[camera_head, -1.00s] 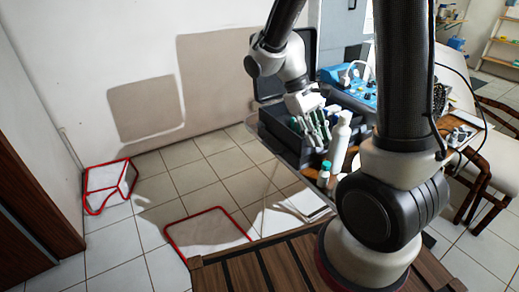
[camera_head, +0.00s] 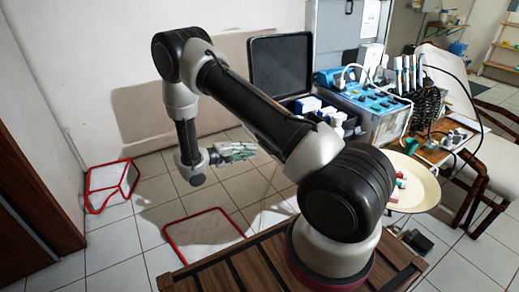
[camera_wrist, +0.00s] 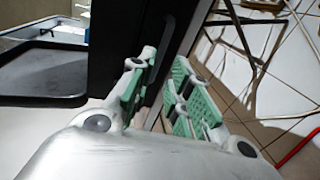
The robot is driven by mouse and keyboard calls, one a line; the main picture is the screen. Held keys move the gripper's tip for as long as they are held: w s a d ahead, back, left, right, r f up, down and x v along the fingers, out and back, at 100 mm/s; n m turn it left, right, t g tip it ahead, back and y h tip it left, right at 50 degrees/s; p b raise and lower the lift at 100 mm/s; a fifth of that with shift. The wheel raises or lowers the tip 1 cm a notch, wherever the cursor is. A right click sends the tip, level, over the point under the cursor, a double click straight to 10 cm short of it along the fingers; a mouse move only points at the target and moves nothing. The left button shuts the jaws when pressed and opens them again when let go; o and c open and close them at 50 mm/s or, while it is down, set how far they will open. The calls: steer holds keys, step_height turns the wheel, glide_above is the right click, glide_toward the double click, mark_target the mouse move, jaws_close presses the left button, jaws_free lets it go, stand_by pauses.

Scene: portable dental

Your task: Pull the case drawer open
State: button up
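The black case is mostly hidden behind my arm in the head view, where its raised lid (camera_head: 280,68) shows. In the wrist view its dark side (camera_wrist: 118,38) fills the upper middle. A dark grey upright bar like a handle (camera_wrist: 172,40) stands along that side. My gripper (camera_head: 236,152) is left of the case, pointing right. In the wrist view my gripper (camera_wrist: 166,62) has its two green-padded fingers apart, with the bar in line with the gap. I cannot tell whether the fingers touch it. No drawer gap is visible.
White and blue items (camera_head: 312,106) stand by the lid. A blue control unit (camera_head: 370,105) is to their right. A round cream tray (camera_head: 425,185) is behind my arm. Floor left of the case is open.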

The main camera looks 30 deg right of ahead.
steer(key=shift+m, duration=0.3)
steer(key=x, duration=0.7)
steer(key=shift+d, duration=0.4)
jaws_close()
